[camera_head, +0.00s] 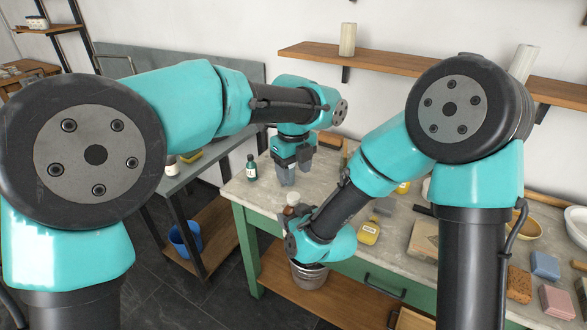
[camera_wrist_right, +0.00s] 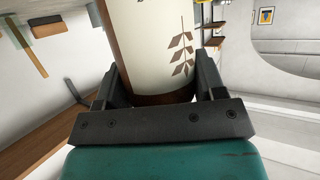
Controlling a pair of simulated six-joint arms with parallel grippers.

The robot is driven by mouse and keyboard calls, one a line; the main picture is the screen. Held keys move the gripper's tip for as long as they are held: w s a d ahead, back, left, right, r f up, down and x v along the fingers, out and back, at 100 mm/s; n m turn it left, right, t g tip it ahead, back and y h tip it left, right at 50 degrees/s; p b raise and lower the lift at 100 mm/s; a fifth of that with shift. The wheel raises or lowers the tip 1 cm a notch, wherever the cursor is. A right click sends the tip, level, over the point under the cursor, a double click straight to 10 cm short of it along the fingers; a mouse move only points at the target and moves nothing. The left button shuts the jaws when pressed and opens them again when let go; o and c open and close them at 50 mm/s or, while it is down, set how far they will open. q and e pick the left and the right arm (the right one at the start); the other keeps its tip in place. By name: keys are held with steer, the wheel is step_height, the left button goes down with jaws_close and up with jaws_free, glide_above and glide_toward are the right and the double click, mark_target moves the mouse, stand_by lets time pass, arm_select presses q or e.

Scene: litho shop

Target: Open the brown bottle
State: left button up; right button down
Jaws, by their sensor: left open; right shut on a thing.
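The brown bottle (camera_wrist_right: 160,60), with a cream label and a brown leaf print, is between the two fingers of my right gripper (camera_wrist_right: 158,88) in the right wrist view. That gripper is shut on it. In the head view only a small pale and brown upper part of the bottle (camera_head: 292,200) shows above my right wrist; the rest is hidden. My left gripper (camera_head: 287,178) is open, fingers pointing down, just above the bottle's top in the picture. I cannot tell whether it touches the bottle.
A dark green bottle (camera_head: 251,168) stands on the worktable (camera_head: 240,190) left of my left gripper. A metal bucket (camera_head: 309,276) is below. Coloured blocks (camera_head: 545,265) and a bowl (camera_head: 526,228) lie on the right.

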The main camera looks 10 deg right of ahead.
mark_target(294, 196)
arm_select(q)
steer(key=shift+f, duration=4.05)
steer(key=c, duration=0.9)
steer(key=o, duration=1)
steer(key=shift+c, duration=0.2)
steer(key=shift+r, duration=0.15)
steer(key=shift+r, duration=2.15)
